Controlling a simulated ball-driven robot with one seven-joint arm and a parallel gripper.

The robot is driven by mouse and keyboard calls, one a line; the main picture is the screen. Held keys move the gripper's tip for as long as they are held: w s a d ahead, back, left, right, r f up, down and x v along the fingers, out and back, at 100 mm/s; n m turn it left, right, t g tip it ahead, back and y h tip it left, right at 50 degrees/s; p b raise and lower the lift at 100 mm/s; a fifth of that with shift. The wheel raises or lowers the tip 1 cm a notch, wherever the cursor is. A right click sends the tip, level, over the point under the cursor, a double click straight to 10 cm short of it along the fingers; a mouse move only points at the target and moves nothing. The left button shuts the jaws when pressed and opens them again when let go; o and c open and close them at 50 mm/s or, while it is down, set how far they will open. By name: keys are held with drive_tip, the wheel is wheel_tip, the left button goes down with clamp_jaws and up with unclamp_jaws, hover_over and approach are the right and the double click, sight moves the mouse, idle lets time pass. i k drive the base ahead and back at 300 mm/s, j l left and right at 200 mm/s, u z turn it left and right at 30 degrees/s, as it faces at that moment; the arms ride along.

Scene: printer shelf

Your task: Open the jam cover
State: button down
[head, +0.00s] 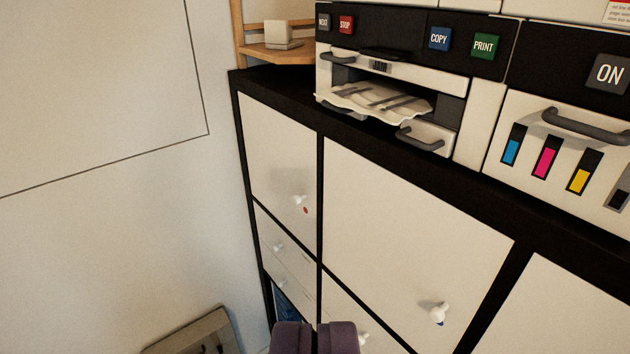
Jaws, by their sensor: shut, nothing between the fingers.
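The printer (463,125) stands on top of the black-and-white shelf at the upper right. Its front has an opening with crumpled, dark-streaked paper (378,100) sticking out. A small tray with a grey handle (421,139) is below the paper. My gripper (315,340) shows at the bottom edge, shut and empty, well below and apart from the printer.
The shelf has white doors (410,230) with small round knobs (438,312). A panel with a grey handle (582,124) and coloured ink gauges is at the right. A wooden rack (275,53) stands behind. The left wall is bare; a framed board (195,335) leans low.

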sight(452, 83)
drive_tip(key=i+j, duration=0.85)
drive_tip(key=i, duration=0.05)
